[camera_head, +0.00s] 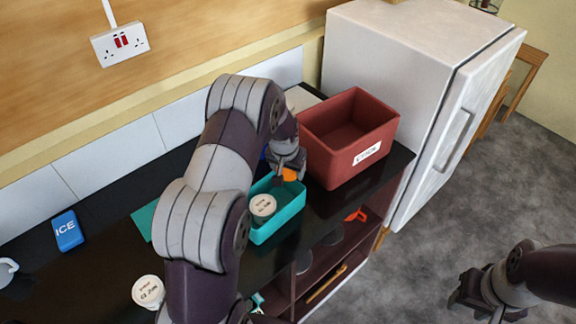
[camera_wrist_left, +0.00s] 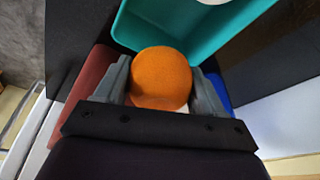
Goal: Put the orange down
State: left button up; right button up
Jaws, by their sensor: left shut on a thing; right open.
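The orange (camera_wrist_left: 160,78) is between the two fingers of my left gripper (camera_wrist_left: 160,90), which is shut on it. In the head view the orange (camera_head: 290,174) shows just below the left gripper (camera_head: 288,160), at the far end of a teal tray (camera_head: 290,218). The tray's edge also shows beyond the orange in the left wrist view (camera_wrist_left: 215,40). I cannot tell whether the orange touches the tray. My right gripper (camera_head: 482,304) is open and empty, low over the floor at the lower right.
A round-lidded tub (camera_head: 263,206) is in the teal tray. A red labelled bin (camera_head: 375,150) stands right of it, beside a white fridge (camera_head: 400,80). A blue ICE pack (camera_head: 67,231) and another lidded tub (camera_head: 148,291) are on the dark counter (camera_head: 100,262), which has bare room at left.

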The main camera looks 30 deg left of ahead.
pick_arm(q)
jog(key=shift+f, duration=0.35)
jog(key=shift+f, duration=0.1)
jog(key=shift+f+b, duration=0.15)
jog(key=shift+b, duration=0.15)
jog(key=shift+f, duration=0.25)
jog(key=shift+f, duration=0.1)
